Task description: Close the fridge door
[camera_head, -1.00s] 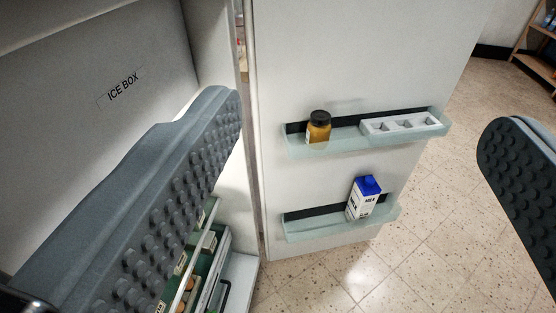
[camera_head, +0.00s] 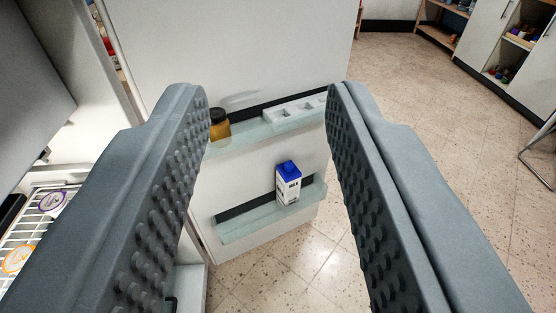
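The fridge door (camera_head: 240,45) stands open, its inner face toward me, with two shelves on it. The upper shelf (camera_head: 265,130) holds an amber jar with a dark lid (camera_head: 220,125) and a white tray (camera_head: 296,109). The lower shelf (camera_head: 262,224) holds a milk carton with a blue cap (camera_head: 288,184). My gripper (camera_head: 268,100) is open and empty, its two studded fingers spread across the view in front of the door. The left finger hides part of the door's hinge side. I cannot tell whether the right finger touches the door's edge.
The fridge interior is at the left, with a wire rack (camera_head: 40,215) holding round-lidded tubs. The speckled tile floor (camera_head: 430,110) is open to the right of the door. A cabinet with shelves (camera_head: 510,50) stands at the far right, near a metal chair leg (camera_head: 530,160).

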